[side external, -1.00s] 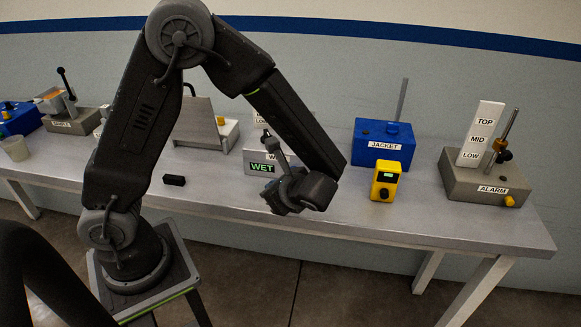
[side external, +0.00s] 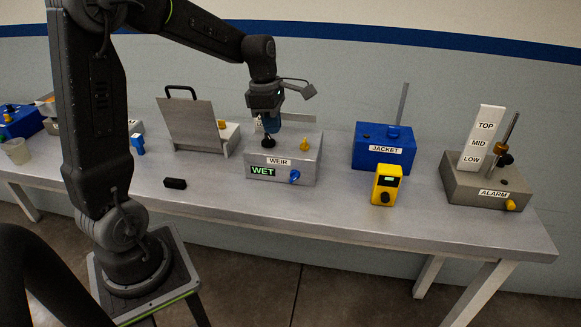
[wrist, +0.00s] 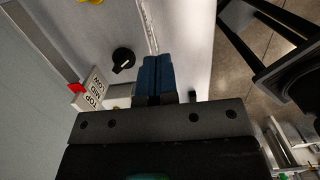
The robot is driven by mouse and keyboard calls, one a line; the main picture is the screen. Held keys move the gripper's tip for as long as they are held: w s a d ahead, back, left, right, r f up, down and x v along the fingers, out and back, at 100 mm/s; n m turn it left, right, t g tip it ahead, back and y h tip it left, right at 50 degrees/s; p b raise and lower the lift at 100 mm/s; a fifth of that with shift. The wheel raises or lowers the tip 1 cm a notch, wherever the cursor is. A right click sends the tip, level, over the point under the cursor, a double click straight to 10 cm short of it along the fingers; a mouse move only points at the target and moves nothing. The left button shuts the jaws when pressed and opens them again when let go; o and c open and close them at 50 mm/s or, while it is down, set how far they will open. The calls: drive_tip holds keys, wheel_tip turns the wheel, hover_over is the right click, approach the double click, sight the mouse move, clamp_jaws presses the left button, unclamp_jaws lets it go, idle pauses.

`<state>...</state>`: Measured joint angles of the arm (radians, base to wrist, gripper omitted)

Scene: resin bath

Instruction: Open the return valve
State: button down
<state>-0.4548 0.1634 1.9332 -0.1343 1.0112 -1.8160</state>
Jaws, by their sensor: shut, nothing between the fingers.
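No label reading "return" is legible, so I cannot tell which control is the return valve. The grey weir box (side external: 310,165) carries a black knob (side external: 268,140), a yellow knob (side external: 304,144) and a blue knob (side external: 294,176); its front display reads WET. My gripper (side external: 271,129) points down over the left part of this box, close to the black knob. In the wrist view, my blue fingers (wrist: 157,82) are together with nothing between them. A black knob with a white pointer mark (wrist: 123,60) lies just left of them, apart from the fingers.
A LOW-MID-TOP scale with a red marker (wrist: 76,88) is left in the wrist view. The blue jacket box (side external: 369,158), yellow meter (side external: 387,184) and alarm box (side external: 475,186) stand right. A grey upright plate (side external: 190,122) stands left. A black block (side external: 175,183) lies in front.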

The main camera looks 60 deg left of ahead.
hover_over(298, 177)
drive_tip(key=s+a, duration=0.4)
wheel_tip(298, 177, down, 10)
drive_tip(key=shift+w+d+f, duration=0.7)
drive_tip(key=shift+w+d, duration=0.1)
drive_tip(key=shift+w, duration=0.1)
drive_tip(key=shift+w+d+f, duration=0.4)
drive_tip(key=shift+w+f, duration=0.05)
drive_tip(key=shift+d, duration=0.1)
drive_tip(key=shift+w+d+f+g+y, duration=0.15)
drive_tip(key=shift+w+d+g+y, duration=0.05)
drive_tip(key=shift+w+g+y, duration=0.1)
drive_tip(key=shift+w+d+f+g+y, duration=0.15)
drive_tip(key=shift+w+d+g+y, duration=0.1)
drive_tip(key=shift+g+y, duration=0.25)
drive_tip(key=g+y, duration=0.2)
drive_tip(key=shift+w+d+f+g+y, duration=0.2)
drive_tip(key=shift+w+d+g+y, duration=0.1)
drive_tip(key=shift+d+g+y, duration=0.1)
drive_tip(key=shift+w+f, duration=0.1)
